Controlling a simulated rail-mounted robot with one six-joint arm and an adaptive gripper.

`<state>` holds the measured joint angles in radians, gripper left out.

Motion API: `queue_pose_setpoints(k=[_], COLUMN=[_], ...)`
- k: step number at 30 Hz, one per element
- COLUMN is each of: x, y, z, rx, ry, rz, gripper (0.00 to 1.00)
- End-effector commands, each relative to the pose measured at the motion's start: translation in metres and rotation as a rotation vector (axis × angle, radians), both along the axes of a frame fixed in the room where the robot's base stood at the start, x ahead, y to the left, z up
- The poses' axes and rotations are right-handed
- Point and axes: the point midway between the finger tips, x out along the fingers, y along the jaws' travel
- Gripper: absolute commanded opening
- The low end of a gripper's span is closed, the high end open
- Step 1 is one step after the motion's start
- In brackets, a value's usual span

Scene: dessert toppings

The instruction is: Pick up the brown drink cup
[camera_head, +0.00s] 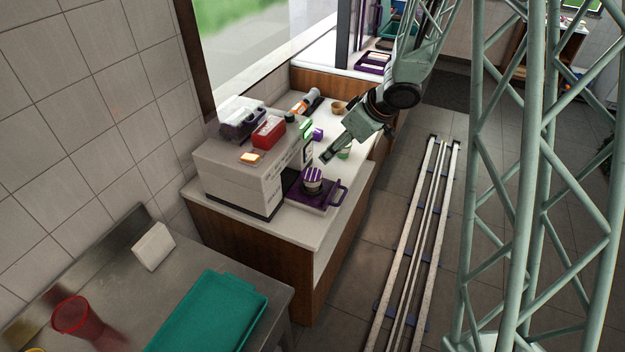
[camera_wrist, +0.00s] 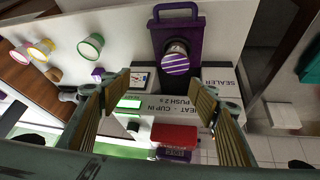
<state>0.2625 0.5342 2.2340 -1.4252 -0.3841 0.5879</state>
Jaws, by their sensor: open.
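A striped purple-and-white cup (camera_head: 312,183) stands on the purple tray (camera_head: 325,205) of the sealer. The wrist view shows this cup (camera_wrist: 176,62) at top centre, with a darker band, perhaps brown, at one end. I see no other plainly brown drink cup; a small tan cup-like thing (camera_head: 338,107) stands farther back. My gripper (camera_head: 328,157) is above the counter, behind and right of the striped cup and apart from it. In the wrist view my gripper (camera_wrist: 161,82) has its fingers wide apart, with nothing between them.
The sealer machine (camera_head: 243,175) stands left of the tray, with a red box (camera_head: 269,132) and a clear-lidded container (camera_head: 241,118) on top. Green-rimmed (camera_wrist: 91,46) and yellow-rimmed (camera_wrist: 40,50) cups stand farther along the counter. The counter's front strip (camera_head: 310,235) is clear.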

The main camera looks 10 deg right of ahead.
Motion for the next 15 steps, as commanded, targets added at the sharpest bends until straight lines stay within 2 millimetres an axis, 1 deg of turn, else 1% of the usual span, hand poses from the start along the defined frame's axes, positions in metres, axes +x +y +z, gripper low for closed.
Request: queue_pose_setpoints(k=[3,6,10,15], x=[-0.003,-0.005,-0.007,-0.008], y=[0.007,0.012,0.015,0.016], z=[-0.013,-0.021,-0.026,-0.028], rx=[0.032,0.051,0.065,0.069], ry=[0.021,0.032,0.04,0.042], rz=[0.027,0.046,0.057,0.061], gripper=[0.55,0.55,0.55,0.55])
